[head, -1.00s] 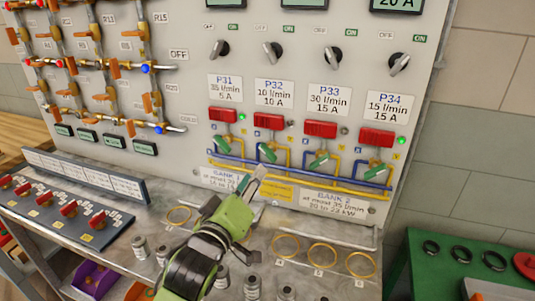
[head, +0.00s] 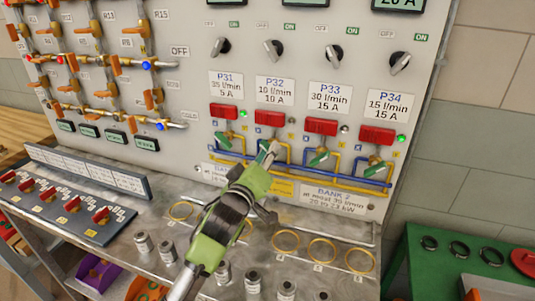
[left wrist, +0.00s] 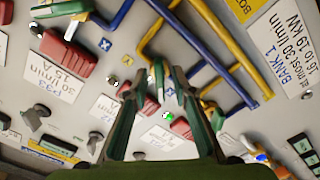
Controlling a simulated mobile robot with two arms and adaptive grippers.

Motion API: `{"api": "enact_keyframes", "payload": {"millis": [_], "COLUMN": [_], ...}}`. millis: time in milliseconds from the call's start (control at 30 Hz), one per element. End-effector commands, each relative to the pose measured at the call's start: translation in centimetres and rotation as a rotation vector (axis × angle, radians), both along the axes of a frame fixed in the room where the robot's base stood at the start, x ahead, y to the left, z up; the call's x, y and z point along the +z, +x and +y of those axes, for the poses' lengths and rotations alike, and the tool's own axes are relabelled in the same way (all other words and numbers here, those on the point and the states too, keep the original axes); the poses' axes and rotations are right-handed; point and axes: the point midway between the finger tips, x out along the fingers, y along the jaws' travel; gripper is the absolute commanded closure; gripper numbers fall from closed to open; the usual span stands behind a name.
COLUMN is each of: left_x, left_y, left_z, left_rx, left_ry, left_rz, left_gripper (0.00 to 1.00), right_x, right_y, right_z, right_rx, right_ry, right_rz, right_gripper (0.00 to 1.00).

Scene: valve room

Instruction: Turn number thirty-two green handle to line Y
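The P32 red unit (head: 269,118) sits on the grey panel under the label "P32 10 l/min 10 A" (head: 275,90). Its green handle is mostly hidden behind my left gripper (head: 268,152) in the head view. In the left wrist view, that handle (left wrist: 158,78) shows between the two fingertips of my left gripper (left wrist: 157,72). The fingers are apart; I cannot tell whether they touch the handle. Blue pipe (head: 345,181) and yellow pipe (head: 390,178) run below the handles. My right gripper is not in view.
Beside it are the P31 handle (head: 223,139) and the P33 handle (head: 319,159), close on either side. The P34 handle (head: 377,160) is further right. Brass rings (head: 322,250) and metal weights (head: 253,282) are on the ledge below.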

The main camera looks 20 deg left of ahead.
Motion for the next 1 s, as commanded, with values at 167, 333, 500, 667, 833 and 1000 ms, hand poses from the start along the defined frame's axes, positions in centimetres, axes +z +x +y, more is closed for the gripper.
{"api": "enact_keyframes", "payload": {"millis": [167,333,500,667,833,1000], "left_x": [0.0,0.0,0.1,0.2,0.2,0.2], "left_y": [0.0,0.0,0.0,0.0,0.0,0.0], "left_z": [0.0,0.0,0.0,0.0,0.1,0.1], "left_rx": [0.000,0.000,0.001,0.001,0.001,0.001], "left_ry": [0.000,0.003,0.032,0.106,0.235,0.394], "left_rz": [0.000,0.000,0.000,-0.003,-0.007,-0.013], "left_gripper": [1.00,1.00,1.00,1.00,1.00,1.00], "right_x": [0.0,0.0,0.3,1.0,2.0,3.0], "right_y": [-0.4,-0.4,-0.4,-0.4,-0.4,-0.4], "right_z": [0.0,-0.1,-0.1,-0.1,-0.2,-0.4], "right_rx": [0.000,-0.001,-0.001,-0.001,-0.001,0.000], "right_ry": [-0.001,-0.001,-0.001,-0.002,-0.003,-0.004], "right_rz": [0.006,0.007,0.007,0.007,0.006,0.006], "right_gripper": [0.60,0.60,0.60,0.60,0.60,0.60]}}
